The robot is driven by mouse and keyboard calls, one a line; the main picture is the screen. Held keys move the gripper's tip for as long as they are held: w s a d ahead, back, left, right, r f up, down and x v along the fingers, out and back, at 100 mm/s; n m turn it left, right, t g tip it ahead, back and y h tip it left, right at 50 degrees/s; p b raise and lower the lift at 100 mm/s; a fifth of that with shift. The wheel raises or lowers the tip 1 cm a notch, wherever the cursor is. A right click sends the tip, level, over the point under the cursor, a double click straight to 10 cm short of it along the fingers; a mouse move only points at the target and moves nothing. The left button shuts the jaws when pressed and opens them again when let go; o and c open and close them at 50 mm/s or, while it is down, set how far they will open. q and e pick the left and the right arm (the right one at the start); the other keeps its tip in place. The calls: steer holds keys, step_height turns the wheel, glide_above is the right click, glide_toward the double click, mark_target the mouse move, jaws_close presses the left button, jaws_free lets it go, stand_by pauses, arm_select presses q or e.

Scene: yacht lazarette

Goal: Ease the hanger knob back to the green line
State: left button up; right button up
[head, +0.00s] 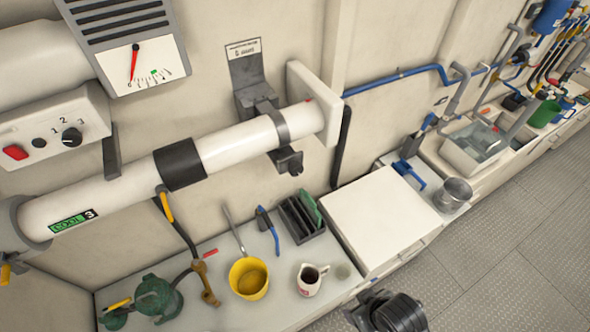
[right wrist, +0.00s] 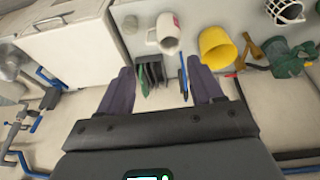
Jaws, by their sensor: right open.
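The hanger knob (head: 287,160) is a dark knob on the underside of the hanger clamp (head: 270,112), which grips the white pipe (head: 235,142) near its right end. A gauge (head: 142,68) with a red needle hangs above the pipe at upper left. No green line shows on the knob itself at this size. My right gripper (right wrist: 162,85) is open and empty, well below the knob over the bench. The knob is not seen in the right wrist view. My left gripper is out of view.
The bench (head: 235,290) holds a yellow cup (head: 248,279), a white mug (head: 310,280), a dark rack (head: 300,218) and a green valve (head: 155,297). A white box (head: 375,215) stands to the right. A black strap (head: 340,145) hangs beside the pipe's end plate.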

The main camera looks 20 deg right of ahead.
stand_by(0.5)
steer(key=shift+w+r, duration=0.1)
steer(key=m+t+y+b, duration=0.1)
steer(key=t+y+b, duration=0.3)
steer(key=t+b, duration=1.4)
glide_toward(298, 172)
steer(key=p+x, duration=0.3)
steer(key=x, duration=0.4)
steer(key=shift+w+r, duration=0.15)
steer(key=shift+w, duration=0.2)
steer(key=shift+w+a+r, duration=0.15)
steer(key=shift+w, duration=0.5)
